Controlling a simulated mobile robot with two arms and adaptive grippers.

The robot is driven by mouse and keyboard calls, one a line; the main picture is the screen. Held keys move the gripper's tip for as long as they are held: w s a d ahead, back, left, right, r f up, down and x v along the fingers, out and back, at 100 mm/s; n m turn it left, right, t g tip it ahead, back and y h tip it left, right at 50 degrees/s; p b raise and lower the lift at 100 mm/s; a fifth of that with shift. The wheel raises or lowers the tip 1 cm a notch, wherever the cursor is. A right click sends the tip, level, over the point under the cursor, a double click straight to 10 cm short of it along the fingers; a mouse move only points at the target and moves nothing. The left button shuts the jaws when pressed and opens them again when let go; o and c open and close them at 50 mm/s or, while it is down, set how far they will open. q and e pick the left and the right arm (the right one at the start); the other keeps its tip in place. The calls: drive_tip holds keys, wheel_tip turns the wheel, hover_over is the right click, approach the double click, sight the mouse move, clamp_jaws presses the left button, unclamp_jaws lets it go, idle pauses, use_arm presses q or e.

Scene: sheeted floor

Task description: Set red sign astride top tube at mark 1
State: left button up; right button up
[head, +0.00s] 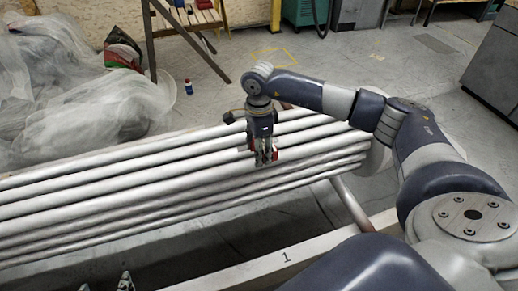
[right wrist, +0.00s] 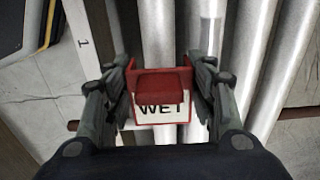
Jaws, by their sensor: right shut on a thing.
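A red sign (right wrist: 162,84) with a white panel reading "WET" sits between the fingers of my right gripper (right wrist: 160,88) in the right wrist view. In the head view my right gripper (head: 264,158) points down over the rack of tubes, shut on the sign (head: 275,154), which it mostly hides. Several pale tubes (head: 120,186) run side by side across the rack. I cannot tell whether the sign touches one. Mark 1 (head: 285,257) is on the pale beam in front; it also shows in the right wrist view (right wrist: 82,43). My left gripper's (head: 105,284) fingertips show apart at the bottom edge.
Plastic-wrapped bundles (head: 85,110) lie behind the rack at left. A small blue bottle (head: 188,87) stands on the floor beside a wooden stand (head: 150,45). A grey cabinet (head: 495,65) is at far right.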

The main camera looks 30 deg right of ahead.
drive_tip(key=shift+r+p, duration=0.35)
drive_tip(key=shift+r, duration=0.2)
drive_tip(key=shift+r+p, duration=0.45)
drive_tip(key=shift+r, duration=0.1)
use_arm(q)
drive_tip(key=s+a+f+g, duration=0.1)
drive_tip(key=s+g, duration=0.1)
drive_tip(key=s, duration=0.3)
drive_tip(key=s+a+f+g+y+p, duration=0.1)
drive_tip(key=s+a+f+g, duration=0.1)
drive_tip(key=s, duration=0.3)
drive_tip(key=shift+s+a+f+g+p, duration=0.15)
drive_tip(key=shift+s+a+g+p, duration=0.15)
drive_tip(key=shift+g, duration=0.5)
use_arm(e)
drive_tip(key=shift+r, duration=1.15)
use_arm(q)
drive_tip(key=shift+d, duration=0.1)
